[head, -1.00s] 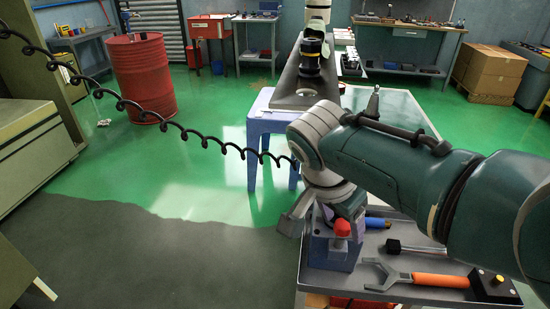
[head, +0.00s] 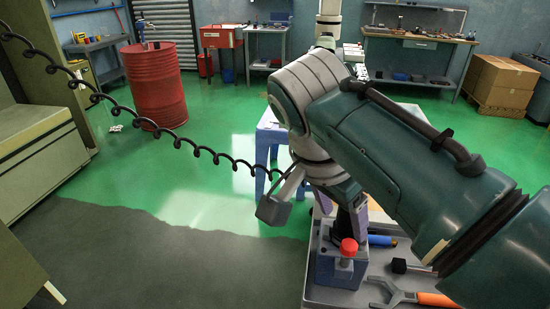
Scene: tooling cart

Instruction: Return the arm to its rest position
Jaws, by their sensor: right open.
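My right arm comes in from the right. Its gripper (head: 298,202) hangs below the wrist over the left edge of the tooling cart. The jaws are open; one grey finger shows clearly at the left and the other is partly hidden. I see nothing held between them. The grey cart top (head: 318,292) lies under my arm, partly covered by it. My left gripper is not in view.
A blue block with a red knob (head: 348,247) stands on the cart close to my gripper. A blue-handled tool (head: 382,240), a black-headed tool (head: 399,265) and an orange-handled wrench (head: 435,299) lie beside it. A coiled black cable (head: 180,142) hangs across the left.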

